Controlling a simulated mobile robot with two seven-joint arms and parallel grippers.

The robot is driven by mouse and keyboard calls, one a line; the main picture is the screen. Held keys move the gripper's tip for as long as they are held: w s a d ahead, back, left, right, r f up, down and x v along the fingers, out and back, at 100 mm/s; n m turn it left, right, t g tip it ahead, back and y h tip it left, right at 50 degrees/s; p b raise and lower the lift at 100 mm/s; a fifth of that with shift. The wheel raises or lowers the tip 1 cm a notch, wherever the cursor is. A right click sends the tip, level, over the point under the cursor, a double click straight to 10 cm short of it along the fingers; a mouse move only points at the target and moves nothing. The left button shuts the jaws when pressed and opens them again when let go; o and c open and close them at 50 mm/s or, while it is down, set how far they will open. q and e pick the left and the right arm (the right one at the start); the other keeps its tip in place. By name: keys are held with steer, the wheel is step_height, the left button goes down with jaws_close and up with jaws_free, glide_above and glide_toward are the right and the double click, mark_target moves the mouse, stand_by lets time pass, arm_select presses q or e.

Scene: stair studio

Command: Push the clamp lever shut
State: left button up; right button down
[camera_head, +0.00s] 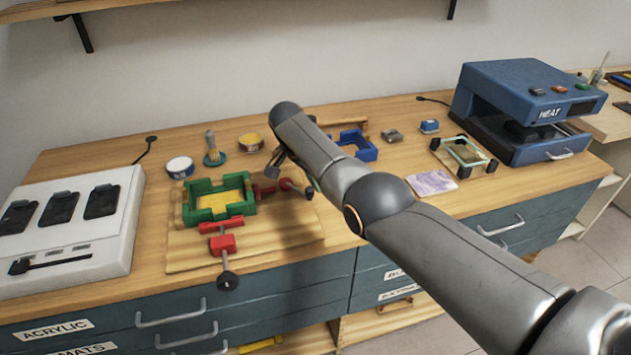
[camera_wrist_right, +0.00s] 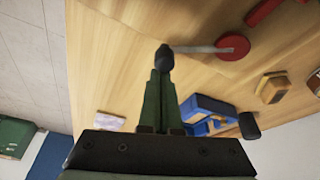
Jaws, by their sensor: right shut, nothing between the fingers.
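A green frame with a yellow inside (camera_head: 193,207) sits on a wooden board (camera_head: 190,255). A front clamp (camera_head: 222,243) has red blocks and a lever ending in a black knob (camera_head: 228,281). A second red clamp (camera_head: 263,190) is at the frame's right side, partly hidden by my arm. My right gripper (camera_head: 277,160) is above and behind this clamp. In the wrist view my right gripper (camera_wrist_right: 161,78) is shut and empty. A grey rod (camera_wrist_right: 195,49) runs from a red disc (camera_wrist_right: 232,47) to a black end at the fingertips; contact is unclear. My left gripper is out of view.
A white panel with black pads (camera_head: 120,235) is at left. A blue frame (camera_head: 358,148), a small glass frame (camera_head: 463,153) and a blue heat press (camera_head: 520,90) are to the right. Round tins (camera_head: 180,167) stand behind.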

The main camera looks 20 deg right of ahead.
steer(key=shift+s+a, duration=0.1)
steer(key=shift+a, duration=0.1)
steer(key=shift+d, duration=0.1)
stand_by(0.4)
steer(key=shift+d+r+p, duration=0.1)
steer(key=shift+d+p, duration=0.2)
steer(key=d+p, duration=0.1)
steer(key=w+d+r+p, duration=0.1)
steer(key=d, duration=0.1)
steer(key=shift+r, duration=0.1)
arm_select(q)
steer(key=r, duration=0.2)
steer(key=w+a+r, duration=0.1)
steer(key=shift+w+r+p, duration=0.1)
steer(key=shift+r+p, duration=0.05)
steer(key=shift+p, duration=0.2)
arm_select(e)
steer(key=w+v, duration=0.1)
steer(key=v, duration=0.7)
steer(key=shift+s+a+r, duration=0.25)
steer(key=shift+s+r, duration=0.05)
steer(key=shift+s, duration=0.2)
